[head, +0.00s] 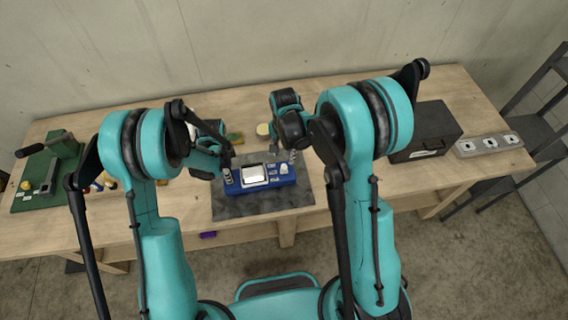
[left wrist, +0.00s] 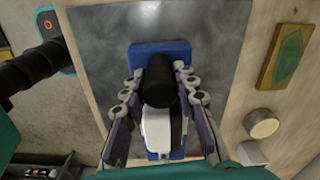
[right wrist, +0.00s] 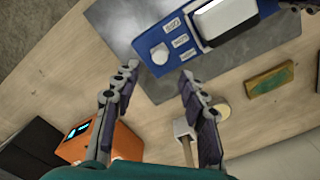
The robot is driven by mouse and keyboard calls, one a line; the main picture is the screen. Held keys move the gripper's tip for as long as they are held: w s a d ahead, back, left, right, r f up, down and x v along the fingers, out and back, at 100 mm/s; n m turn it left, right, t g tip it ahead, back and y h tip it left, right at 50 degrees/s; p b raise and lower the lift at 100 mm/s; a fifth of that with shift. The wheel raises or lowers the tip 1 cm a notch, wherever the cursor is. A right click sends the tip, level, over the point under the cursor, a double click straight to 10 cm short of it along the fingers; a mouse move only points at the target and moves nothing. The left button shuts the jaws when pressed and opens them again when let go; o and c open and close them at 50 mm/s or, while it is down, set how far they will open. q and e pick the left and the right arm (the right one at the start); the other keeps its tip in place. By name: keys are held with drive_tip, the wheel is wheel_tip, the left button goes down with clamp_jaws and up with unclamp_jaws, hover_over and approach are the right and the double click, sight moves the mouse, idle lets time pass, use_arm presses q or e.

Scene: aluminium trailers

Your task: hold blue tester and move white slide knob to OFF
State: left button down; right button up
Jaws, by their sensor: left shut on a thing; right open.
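The blue tester (head: 262,185) lies on a dark grey mat (head: 235,208), with its white-framed screen (head: 253,174) facing up. In the left wrist view its blue end (left wrist: 160,47) shows between the fingers, partly hidden by a dark cylinder and a white part. My left gripper (left wrist: 158,95) is shut on the tester at its left part. The white knob (right wrist: 160,54) sits at the tester's right end, beside small labels I cannot read; it also shows in the head view (head: 284,169). My right gripper (right wrist: 158,76) is open and empty, its fingertips pointing toward the knob, apart from it.
An orange box (right wrist: 78,142), a mallet-like tool (right wrist: 184,138), a round beige piece (right wrist: 222,108) and a green-yellow block (right wrist: 270,80) lie around. A dark case (head: 425,130) and a socket panel (head: 488,145) stand right, a green device (head: 48,172) left.

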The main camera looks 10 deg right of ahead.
sight(284, 166)
wheel_tip(284, 166, down, 7)
drive_tip(key=shift+f, duration=0.1)
idle(0.3)
clamp_jaws()
